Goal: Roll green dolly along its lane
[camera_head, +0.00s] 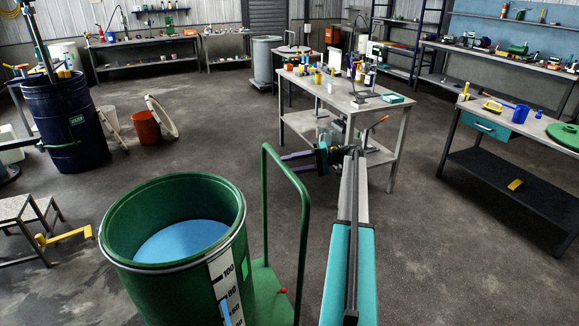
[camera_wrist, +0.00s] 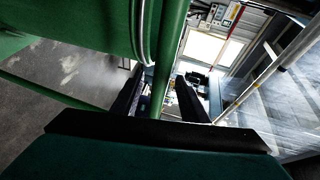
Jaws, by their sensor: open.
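The green dolly (camera_head: 268,290) stands at the front centre, with a tall looped green handle (camera_head: 304,235). A green open drum (camera_head: 175,275) stands at its left side, holding blue liquid and marked with a scale; it hides much of the platform. My gripper (camera_head: 298,163) is at the upper part of the handle, its dark fingers pointing left. In the wrist view the green handle tube (camera_wrist: 170,60) passes between the two open fingers of my gripper (camera_wrist: 158,84). Whether either finger touches the tube is unclear. The drum's wall (camera_wrist: 65,25) fills the upper left.
A workbench (camera_head: 380,108) with bottles and small tools stands behind my gripper. A dark blue drum (camera_head: 62,125), an orange bucket (camera_head: 146,128), a stool (camera_head: 25,212) and a yellow bracket (camera_head: 65,236) are at left. A bench (camera_head: 460,120) stands right. Bare floor lies between.

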